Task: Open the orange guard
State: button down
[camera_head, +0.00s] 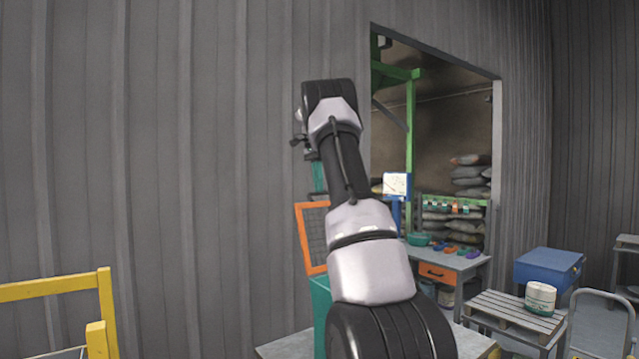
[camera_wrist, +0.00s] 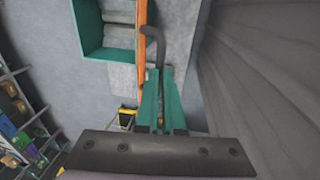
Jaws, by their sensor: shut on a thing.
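The orange guard (camera_head: 302,240) is an upright orange frame with dark mesh, left of my arm in the head view. My arm hides its right side. In the wrist view the guard (camera_wrist: 141,45) shows nearly edge-on as a thin orange strip, beside the open top of a teal housing (camera_wrist: 90,45). A dark bent handle (camera_wrist: 150,32) reaches from the strip to my gripper (camera_wrist: 161,76). My gripper's teal fingers are shut on that handle. In the head view the fingers (camera_head: 318,178) show just above the guard. I cannot tell how far the guard stands open.
A ribbed grey wall (camera_wrist: 265,80) runs close along the right in the wrist view. A yellow railing (camera_head: 55,288) stands at the left in the head view. At the right are a workbench (camera_head: 465,262), a blue box (camera_head: 548,268) and a pallet table (camera_head: 490,305) bearing a white tub (camera_head: 540,298).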

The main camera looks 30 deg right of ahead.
aim_at(316, 194)
jog(key=f, duration=0.3)
jog(key=shift+w+a+f, duration=0.1)
jog(key=shift+a, duration=0.25)
jog(key=c, duration=0.9)
grip_release()
jog(key=shift+w+f, duration=0.1)
jog(key=shift+w, duration=0.15)
jog(key=r, duration=0.7)
jog(key=w+r, duration=0.1)
jog(key=r, duration=0.2)
jog(key=shift+d+r, duration=0.15)
jog(key=shift+r, duration=0.2)
jog(key=shift+s, duration=0.1)
